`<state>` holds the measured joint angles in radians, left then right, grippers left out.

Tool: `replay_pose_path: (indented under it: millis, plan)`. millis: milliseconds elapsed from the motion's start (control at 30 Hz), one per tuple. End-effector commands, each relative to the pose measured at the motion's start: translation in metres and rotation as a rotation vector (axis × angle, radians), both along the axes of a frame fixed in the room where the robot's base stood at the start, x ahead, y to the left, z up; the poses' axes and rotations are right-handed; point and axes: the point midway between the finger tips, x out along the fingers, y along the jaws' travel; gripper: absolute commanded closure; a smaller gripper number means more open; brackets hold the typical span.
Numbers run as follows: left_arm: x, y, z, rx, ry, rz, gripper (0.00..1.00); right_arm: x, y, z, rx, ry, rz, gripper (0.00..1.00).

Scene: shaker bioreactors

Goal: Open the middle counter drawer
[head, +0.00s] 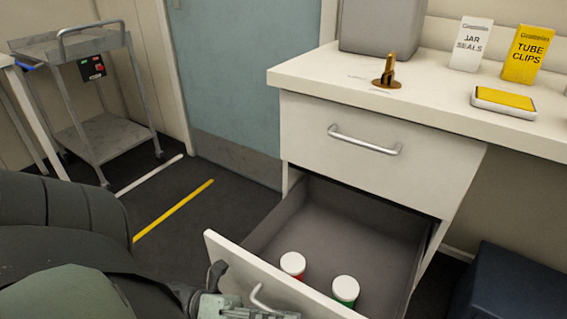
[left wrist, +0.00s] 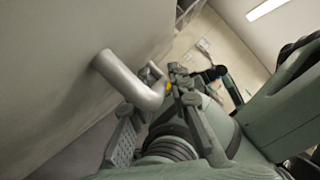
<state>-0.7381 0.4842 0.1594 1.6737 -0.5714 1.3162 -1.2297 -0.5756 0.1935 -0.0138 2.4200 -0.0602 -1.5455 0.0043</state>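The counter has a closed top drawer (head: 375,150) with a bar handle (head: 365,141). The drawer below it (head: 330,225) is pulled well out, with its grey inside showing. Its white front panel (head: 225,250) faces me and carries a bar handle (head: 268,304), partly cut off by the frame's bottom edge. My left gripper (head: 240,292) is at this handle. In the left wrist view the handle (left wrist: 125,78) reaches toward the spread fingers of the left gripper (left wrist: 155,125). The fingers look open; whether they touch the bar is unclear. My right gripper is not in view.
Two white-lidded jars, one red (head: 292,264) and one green (head: 345,290), stand in the open drawer. Boxes, a yellow-topped item (head: 503,101) and a brass fitting (head: 387,75) are on the counter (head: 430,105). A metal cart (head: 90,135) stands left. A dark blue bin (head: 510,285) is lower right.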

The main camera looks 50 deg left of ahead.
Motion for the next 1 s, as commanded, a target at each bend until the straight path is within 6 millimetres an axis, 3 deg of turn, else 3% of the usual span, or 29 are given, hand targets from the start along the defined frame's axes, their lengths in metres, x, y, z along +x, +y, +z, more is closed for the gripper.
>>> replay_pose_path:
  millis: [333,700,1000]
  plan:
    - [-0.006,0.009,-0.003,0.001,0.001,-0.002,0.81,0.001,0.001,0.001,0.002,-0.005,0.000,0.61]
    - [-0.045,0.071,-0.019,0.001,0.002,0.001,0.81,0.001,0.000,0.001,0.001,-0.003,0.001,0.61]
    - [-0.063,0.098,-0.025,0.001,-0.001,0.000,0.81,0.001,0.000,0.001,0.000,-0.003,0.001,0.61]
